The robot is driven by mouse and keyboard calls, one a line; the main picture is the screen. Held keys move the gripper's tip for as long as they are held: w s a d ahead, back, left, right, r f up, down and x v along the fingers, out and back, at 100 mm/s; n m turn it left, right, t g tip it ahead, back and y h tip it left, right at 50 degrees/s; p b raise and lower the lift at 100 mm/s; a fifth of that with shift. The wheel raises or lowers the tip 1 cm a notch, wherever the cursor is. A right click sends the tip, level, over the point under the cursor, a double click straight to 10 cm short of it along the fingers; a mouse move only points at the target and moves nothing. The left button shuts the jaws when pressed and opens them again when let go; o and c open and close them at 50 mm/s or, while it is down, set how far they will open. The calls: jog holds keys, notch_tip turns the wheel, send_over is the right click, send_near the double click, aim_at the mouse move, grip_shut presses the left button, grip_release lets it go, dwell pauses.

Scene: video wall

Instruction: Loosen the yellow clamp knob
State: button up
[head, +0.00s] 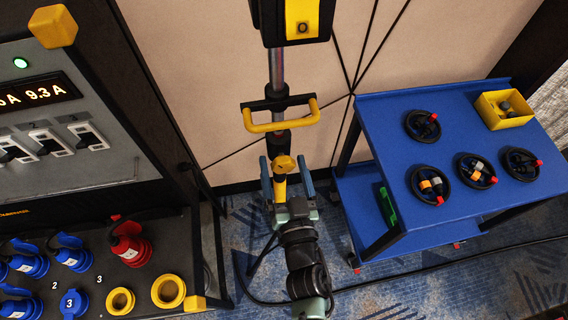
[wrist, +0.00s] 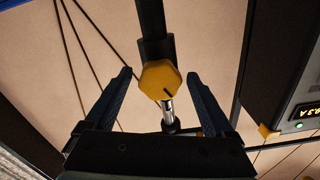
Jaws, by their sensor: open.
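The yellow clamp knob (head: 284,163) sits on the upright pole of a stand, below a yellow handle (head: 279,118). In the wrist view the knob (wrist: 160,80) is a faceted yellow piece with a short dark line on its face. My gripper (head: 286,172) is open in front of the knob. In the wrist view its two blue fingers (wrist: 164,85) stand to the left and right of the knob, with a clear gap on each side. Whether the fingertips reach the knob's depth cannot be told.
A blue cart (head: 393,101) with coiled cables and a yellow bin (head: 503,108) stands at the right. A power panel (head: 62,125) with switches and coloured sockets stands at the left. A dark box (head: 298,22) marked 0 tops the pole. Black cable runs across the carpet.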

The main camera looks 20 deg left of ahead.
jog(key=shift+c, duration=0.3)
jog(key=c, duration=1.3)
jog(key=shift+n, duration=0.4)
jog(key=n, duration=0.3)
jog(key=shift+n, duration=0.4)
jog(key=n, duration=0.4)
jog(key=shift+n, duration=0.3)
jog(key=n, duration=0.4)
jog(key=shift+f+n, duration=0.1)
jog(key=shift+n, duration=2.2)
jog(key=shift+b, duration=0.3)
